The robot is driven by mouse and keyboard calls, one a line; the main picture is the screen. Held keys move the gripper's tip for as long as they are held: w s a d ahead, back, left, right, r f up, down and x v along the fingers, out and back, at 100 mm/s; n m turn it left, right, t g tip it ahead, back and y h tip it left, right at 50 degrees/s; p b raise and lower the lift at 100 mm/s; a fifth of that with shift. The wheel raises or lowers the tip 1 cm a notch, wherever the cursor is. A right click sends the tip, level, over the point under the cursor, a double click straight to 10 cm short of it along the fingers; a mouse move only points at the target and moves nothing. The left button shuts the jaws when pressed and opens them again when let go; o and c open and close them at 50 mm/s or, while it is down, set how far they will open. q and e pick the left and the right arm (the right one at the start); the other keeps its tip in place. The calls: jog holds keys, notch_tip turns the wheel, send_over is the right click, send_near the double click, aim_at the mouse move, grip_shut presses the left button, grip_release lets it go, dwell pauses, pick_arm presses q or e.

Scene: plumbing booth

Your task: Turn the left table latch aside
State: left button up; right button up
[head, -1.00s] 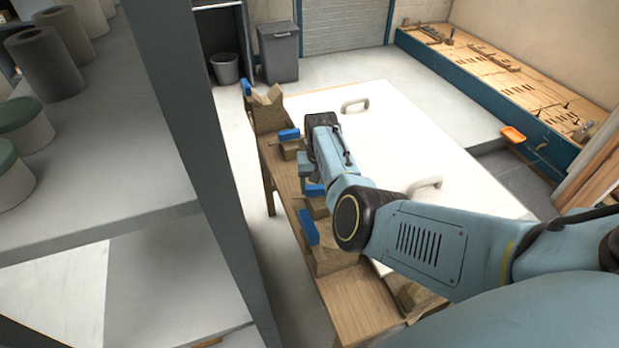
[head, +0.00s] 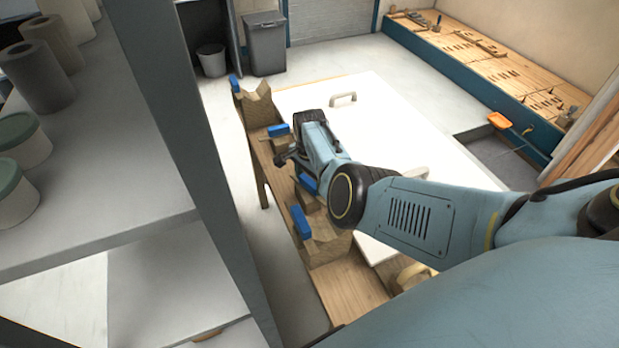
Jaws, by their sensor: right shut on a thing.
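Along the long wooden strip at the table's left edge are two wooden blocks with blue pieces, which look like latches. One latch (head: 278,131) is just beyond my right gripper, and the nearer latch (head: 307,183) is close below it. I cannot tell from this view which one is called left. My right gripper (head: 284,158) points down and left over the strip, between the two blue pieces. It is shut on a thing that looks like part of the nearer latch. The wrist and fingers hide the contact. My left gripper is not in view.
Notched wooden blocks with blue pieces stand at the far (head: 257,104) and near (head: 325,242) ends of the strip. A grey shelf post (head: 175,120) stands on the left.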

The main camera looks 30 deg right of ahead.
aim_at(310, 181)
jog(key=shift+m, duration=1.7)
jog(key=o, duration=1.4)
jog(key=shift+r, duration=0.1)
jog(key=shift+r+p, duration=0.3)
notch_tip(310, 181, up, 13)
jog(key=p, duration=0.3)
jog(key=shift+f, duration=0.15)
